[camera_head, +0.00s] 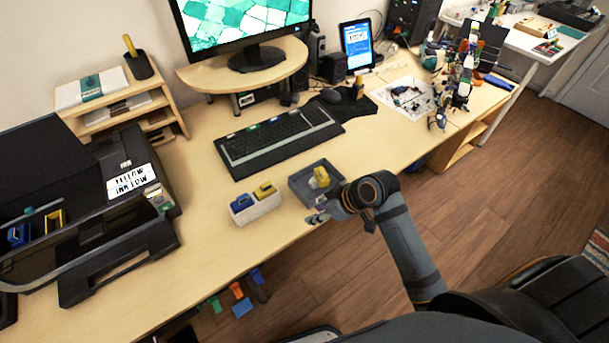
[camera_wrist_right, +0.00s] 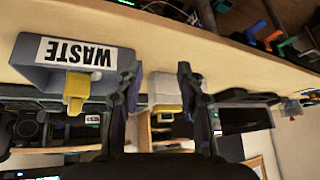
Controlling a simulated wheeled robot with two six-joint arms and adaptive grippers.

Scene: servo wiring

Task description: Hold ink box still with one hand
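The white ink box (camera_head: 257,211) stands near the desk's front edge, with a blue cartridge (camera_head: 241,203) and a yellow cartridge (camera_head: 264,189) in its top. My right gripper (camera_head: 318,217) is at the front edge, right of the box and apart from it. In the right wrist view, which is upside down, my right gripper (camera_wrist_right: 156,88) is open and empty. The ink box (camera_wrist_right: 162,84) shows between its fingers, farther off, with the yellow cartridge (camera_wrist_right: 168,109); the blue one is not clearly visible there. My left gripper is not in view.
A grey waste bin (camera_head: 300,191) with a yellow cartridge (camera_head: 321,177) stands close to my right gripper. The black printer (camera_head: 125,225) is at left, its display reading yellow ink low. A keyboard (camera_head: 280,138) lies behind. Bare desk lies between printer and box.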

